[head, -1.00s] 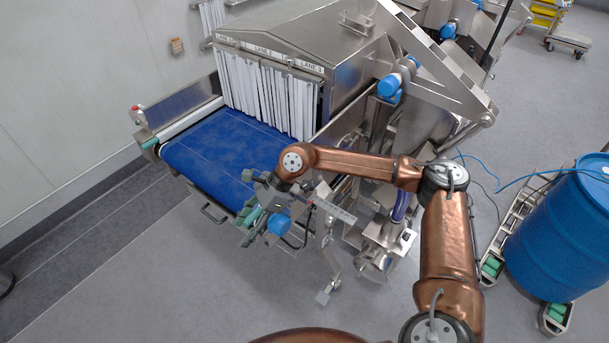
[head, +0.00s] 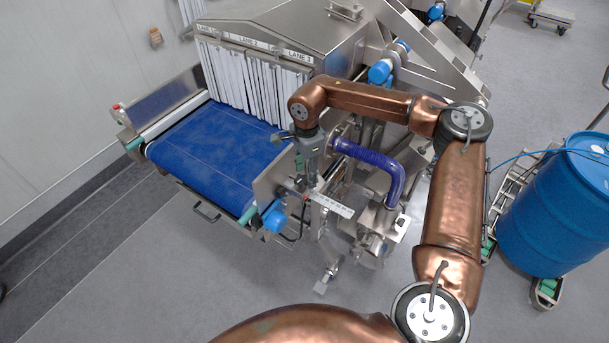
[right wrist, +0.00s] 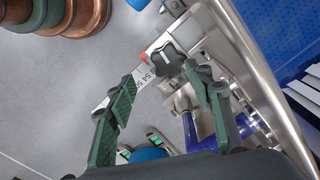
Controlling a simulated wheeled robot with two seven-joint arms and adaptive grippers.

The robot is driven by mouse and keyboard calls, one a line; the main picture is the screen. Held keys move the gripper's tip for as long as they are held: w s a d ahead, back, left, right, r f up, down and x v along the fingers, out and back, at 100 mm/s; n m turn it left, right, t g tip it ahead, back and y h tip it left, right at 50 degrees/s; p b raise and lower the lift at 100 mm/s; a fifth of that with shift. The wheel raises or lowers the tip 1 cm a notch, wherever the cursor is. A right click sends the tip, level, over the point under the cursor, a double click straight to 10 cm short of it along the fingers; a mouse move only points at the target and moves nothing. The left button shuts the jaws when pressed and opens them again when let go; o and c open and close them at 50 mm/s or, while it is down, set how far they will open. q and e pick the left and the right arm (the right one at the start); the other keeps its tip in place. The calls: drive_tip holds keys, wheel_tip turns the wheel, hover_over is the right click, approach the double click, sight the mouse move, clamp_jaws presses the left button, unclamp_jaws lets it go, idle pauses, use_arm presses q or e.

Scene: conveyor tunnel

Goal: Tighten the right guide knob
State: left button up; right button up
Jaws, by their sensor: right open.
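The black star-shaped guide knob (right wrist: 167,58) shows in the right wrist view, beside the white numbered scale (right wrist: 143,76) with a red mark. My right gripper (right wrist: 160,76) is open, its green fingers on either side of the knob in the picture. I cannot tell whether they touch it. In the head view my right gripper (head: 309,185) points down beside the conveyor's near right corner, above the inner end of the scale (head: 332,205). The knob is not clear there, at least partly hidden by the gripper. My left gripper is not in view.
The blue conveyor belt (head: 215,150) runs under white strip curtains (head: 250,85) into the steel tunnel. A blue-capped part (head: 274,220) sits at the belt's near corner. A purple-blue pipe (head: 385,165) lies right of the gripper. A blue drum (head: 555,205) stands at right.

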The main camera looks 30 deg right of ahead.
sight(302, 176)
drive_tip(key=w+f, duration=0.2)
drive_tip(key=f, duration=0.1)
drive_tip(key=shift+w+a+f, duration=0.1)
drive_tip(key=shift+w, duration=0.05)
drive_tip(key=shift+s+r, duration=0.2)
drive_tip(key=shift+s, duration=0.2)
drive_tip(key=shift+s+r, duration=0.1)
drive_tip(key=shift+s, duration=0.1)
drive_tip(key=shift+c, duration=0.3)
drive_tip(key=shift+w, duration=0.1)
drive_tip(key=shift+c, duration=0.6)
drive_tip(key=shift+w, duration=0.15)
drive_tip(key=shift+c, duration=0.9)
drive_tip(key=shift+w+f, duration=0.1)
drive_tip(key=shift+f, duration=0.1)
drive_tip(key=shift+c, duration=0.8)
drive_tip(key=shift+r, duration=0.1)
drive_tip(key=c, duration=0.3)
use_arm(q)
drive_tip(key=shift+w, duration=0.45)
use_arm(e)
drive_tip(key=c, duration=0.3)
